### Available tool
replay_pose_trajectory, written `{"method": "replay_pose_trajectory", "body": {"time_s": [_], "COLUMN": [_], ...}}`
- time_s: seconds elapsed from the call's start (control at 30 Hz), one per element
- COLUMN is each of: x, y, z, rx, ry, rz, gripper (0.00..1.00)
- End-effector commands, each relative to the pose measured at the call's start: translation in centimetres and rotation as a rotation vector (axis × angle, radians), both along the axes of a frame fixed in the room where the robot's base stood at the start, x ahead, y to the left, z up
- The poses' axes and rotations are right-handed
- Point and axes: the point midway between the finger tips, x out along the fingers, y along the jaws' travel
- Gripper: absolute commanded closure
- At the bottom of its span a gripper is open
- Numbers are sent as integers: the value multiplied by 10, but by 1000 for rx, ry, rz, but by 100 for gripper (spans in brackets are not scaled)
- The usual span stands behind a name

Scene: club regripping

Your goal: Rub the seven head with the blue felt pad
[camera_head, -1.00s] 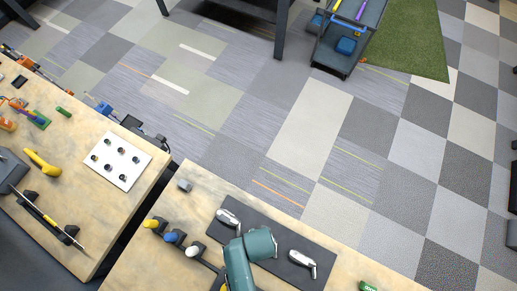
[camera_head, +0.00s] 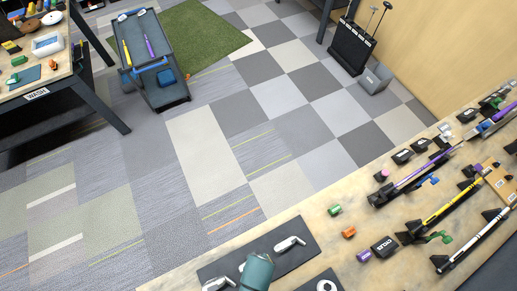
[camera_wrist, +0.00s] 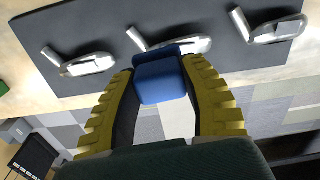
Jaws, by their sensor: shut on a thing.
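My gripper (camera_wrist: 160,72), with ribbed yellow fingers, is shut on the blue felt pad (camera_wrist: 160,84) in the wrist view. Three silver club heads lie on a dark mat (camera_wrist: 85,20): a left one (camera_wrist: 88,66), a middle one (camera_wrist: 190,45) and a right one (camera_wrist: 272,32). The pad is in front of the middle head and hides part of it; I cannot tell whether they touch. No number is readable, so I cannot tell which is the seven.
The bench (camera_head: 390,200) carries a green piece (camera_head: 335,210), an orange piece (camera_head: 348,232), a dark box (camera_head: 384,246) and several clubs in black cradles at right. A dark cart (camera_head: 155,65) stands on the floor. A black club rack (camera_head: 352,45) stands near the wall.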

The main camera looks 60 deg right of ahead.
Motion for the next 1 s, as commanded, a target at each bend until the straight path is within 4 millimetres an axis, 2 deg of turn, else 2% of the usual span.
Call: {"method": "replay_pose_trajectory", "body": {"time_s": [0.03, 0.33, 1.0], "x": [0, 0, 0], "y": [0, 0, 0], "z": [9, 26, 27], "rx": [0, 0, 0], "ry": [0, -1, -1], "rz": [-1, -2, -2], "gripper": [93, 93, 93]}}
